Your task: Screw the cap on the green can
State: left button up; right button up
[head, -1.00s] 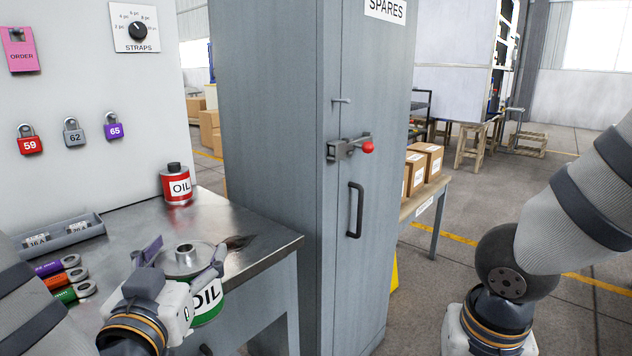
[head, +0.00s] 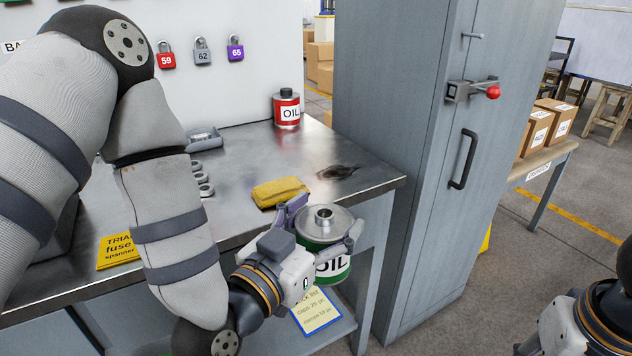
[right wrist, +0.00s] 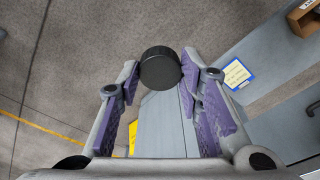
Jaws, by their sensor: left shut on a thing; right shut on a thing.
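The green can (head: 325,265) has a white OIL label and a metal top with an open, bare neck. My left gripper (head: 322,226) is shut on it, one finger on each side, and holds it roughly upright at the table's front edge. A black round cap (right wrist: 160,68) sits between the fingertips of my right gripper (right wrist: 161,72) in the right wrist view, apart from the can. In the head view only part of my right gripper's body shows at the lower right corner; its fingers and the cap are out of that view.
The metal table (head: 240,160) bears a red oil can (head: 286,108), a yellow cloth (head: 280,191) and a grey tray (head: 204,139). A grey cabinet (head: 430,180) stands right of the table. A clipboard note (head: 317,311) lies on the lower shelf.

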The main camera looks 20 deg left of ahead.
aim_at(324, 241)
pick_arm(q)
jog(key=s+d+f+m+g+h, duration=0.3)
jog(key=s+d+f+m+h, duration=0.1)
jog(key=d+f+h, duration=0.3)
jog(key=shift+s+d+f+m+g+h, duration=0.3)
jog(key=shift+s+d+f+m+g, duration=0.15)
jog(key=shift+d+m, duration=0.3)
jog(key=shift+w, duration=0.1)
pick_arm(e)
jog(key=shift+w+a+r, duration=0.15)
jog(key=shift+w+a, duration=0.1)
jog(key=shift+w, duration=0.05)
jog(key=w+a+r+n, duration=0.1)
jog(key=a+r+n, duration=0.1)
jog(key=a, duration=0.5)
jog(key=w+a+r+n, duration=0.2)
jog(key=a+r+n, duration=0.1)
jog(key=a+r, duration=0.2)
jog(key=w+a+r+n, duration=0.1)
jog(key=a+r, duration=0.3)
jog(key=a, duration=0.5)
jog(key=shift+w+a+r+n+y, duration=0.15)
jog(key=shift+w+a+n+y, duration=0.2)
jog(key=shift+n, duration=0.45)
jog(key=shift+f, duration=2.05)
